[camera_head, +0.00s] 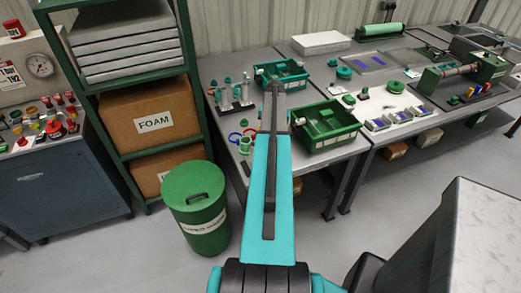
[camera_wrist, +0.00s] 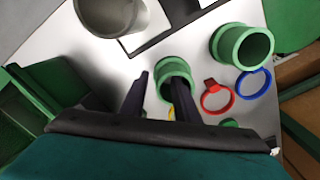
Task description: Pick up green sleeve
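A green sleeve (camera_wrist: 174,69), a short hollow cylinder, stands on the light bench top in the wrist view. My gripper (camera_wrist: 159,76) is open, its two dark fingers pointing at this sleeve. The right finger overlaps the sleeve in the picture and the left finger is beside it; I cannot tell whether either touches. A second, wider green sleeve (camera_wrist: 229,45) lies to the right, its opening showing. In the head view, my arm hides the gripper, and a small green piece (camera_head: 245,148) shows on the bench left of the arm.
A red ring (camera_wrist: 217,97) and a blue ring (camera_wrist: 254,84) lie right of the fingers. A grey cup (camera_wrist: 115,14) stands at the top. A green bin (camera_wrist: 52,74) is at left. In the head view, a lidded green drum (camera_head: 195,210) stands before the bench.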

